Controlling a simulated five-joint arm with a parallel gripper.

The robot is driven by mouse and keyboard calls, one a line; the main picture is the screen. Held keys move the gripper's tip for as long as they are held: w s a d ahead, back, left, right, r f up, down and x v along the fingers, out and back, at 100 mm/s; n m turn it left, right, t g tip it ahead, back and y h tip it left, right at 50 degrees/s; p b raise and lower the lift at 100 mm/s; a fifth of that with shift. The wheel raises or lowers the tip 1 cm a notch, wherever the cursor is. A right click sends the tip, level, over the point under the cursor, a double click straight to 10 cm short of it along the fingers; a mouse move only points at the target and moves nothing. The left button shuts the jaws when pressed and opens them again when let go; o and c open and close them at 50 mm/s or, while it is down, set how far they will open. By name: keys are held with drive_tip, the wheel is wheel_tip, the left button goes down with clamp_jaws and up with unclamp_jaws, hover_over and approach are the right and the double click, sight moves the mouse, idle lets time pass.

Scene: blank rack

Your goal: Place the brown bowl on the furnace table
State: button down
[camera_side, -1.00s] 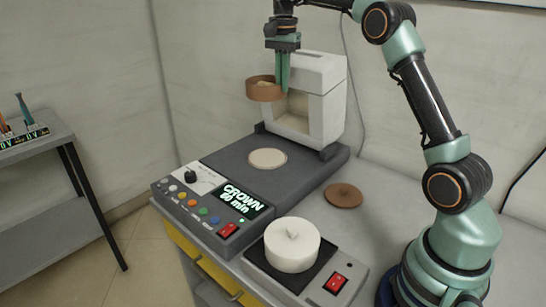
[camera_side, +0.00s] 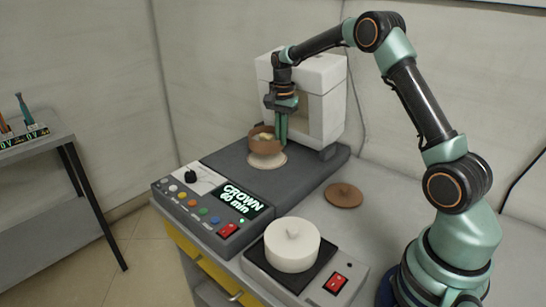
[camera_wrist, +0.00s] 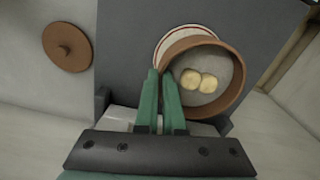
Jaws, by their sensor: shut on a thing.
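The brown bowl (camera_side: 265,146) is at or just above the pale round furnace table (camera_side: 268,162) on the dark furnace base; I cannot tell if it touches. My gripper (camera_side: 282,130) is shut on the bowl's wall at its right side. In the wrist view the green fingers (camera_wrist: 161,88) pinch the rim of the bowl (camera_wrist: 236,88). Two pale pieces (camera_wrist: 199,79) lie inside the bowl. The furnace table (camera_wrist: 170,42) shows as a crescent past the bowl's rim, so the bowl sits off-centre from it in that view.
The white furnace housing (camera_side: 328,100) stands behind the bowl. The brown lid (camera_side: 344,195) lies on the bench to the right. A white pot (camera_side: 292,245) sits on a heater in front. The control panel (camera_side: 212,205) with a lit display is at the front left.

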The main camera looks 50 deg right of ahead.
sight(281, 148)
drive_tip(key=shift+f, duration=1.85)
drive_tip(key=shift+f, duration=0.15)
drive_tip(key=c, duration=1)
unclamp_jaws()
